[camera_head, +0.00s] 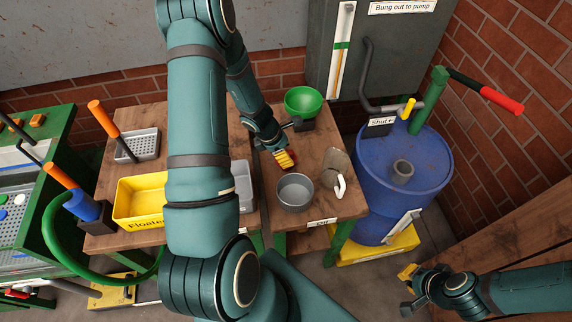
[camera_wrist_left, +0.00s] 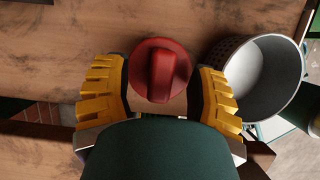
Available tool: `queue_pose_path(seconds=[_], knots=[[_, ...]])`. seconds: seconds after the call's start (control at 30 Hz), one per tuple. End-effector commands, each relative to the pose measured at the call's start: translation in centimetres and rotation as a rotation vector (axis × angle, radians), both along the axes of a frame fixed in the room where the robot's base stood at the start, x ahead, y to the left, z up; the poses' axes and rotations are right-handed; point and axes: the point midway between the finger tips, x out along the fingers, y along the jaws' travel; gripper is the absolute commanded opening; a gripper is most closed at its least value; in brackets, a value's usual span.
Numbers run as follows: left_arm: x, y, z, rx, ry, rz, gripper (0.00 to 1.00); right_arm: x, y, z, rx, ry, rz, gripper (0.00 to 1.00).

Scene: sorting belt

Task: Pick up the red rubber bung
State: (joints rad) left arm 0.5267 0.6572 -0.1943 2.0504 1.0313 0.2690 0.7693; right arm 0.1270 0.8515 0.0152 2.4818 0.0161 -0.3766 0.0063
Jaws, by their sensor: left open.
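The red rubber bung (camera_wrist_left: 161,70) is round with a raised grip bar across its top. It sits on the wooden table (camera_wrist_left: 60,60) in the left wrist view. My left gripper (camera_wrist_left: 160,98) is open, with one yellow ribbed finger on each side of the bung, and gaps show between them. In the head view my left gripper (camera_head: 285,159) is low over the table and mostly hides the bung. My right gripper (camera_head: 407,288) is at lower right, away from the table; its opening is unclear.
A grey metal pot (camera_head: 295,193) stands close to my left gripper, with a jug (camera_head: 335,168) to its right. A green bowl (camera_head: 303,101) is behind. A yellow bin (camera_head: 140,199) is at left. A blue drum (camera_head: 405,170) with a pump stands right of the table.

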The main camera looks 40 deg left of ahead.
Motion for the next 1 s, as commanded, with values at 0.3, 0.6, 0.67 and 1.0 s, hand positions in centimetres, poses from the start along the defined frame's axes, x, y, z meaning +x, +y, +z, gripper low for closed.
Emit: queue_pose_path(seconds=[0.3,0.6,0.67,1.0], knots=[[0.26,-0.21,-0.83,0.001,-0.001,0.000,0.57,-0.14,0.03,-0.24,0.001,0.003,0.002,0.00],[0.25,-0.23,-0.81,0.000,0.000,0.000,0.00,-0.13,0.03,-0.24,0.001,0.003,0.002,0.00],[0.24,-0.23,-0.83,0.000,0.000,0.000,0.00,-0.13,0.03,-0.24,0.001,0.003,0.002,0.00],[0.24,-0.27,-0.68,0.000,0.000,-0.001,0.00,-0.12,0.03,-0.16,0.001,0.002,0.002,0.00]])
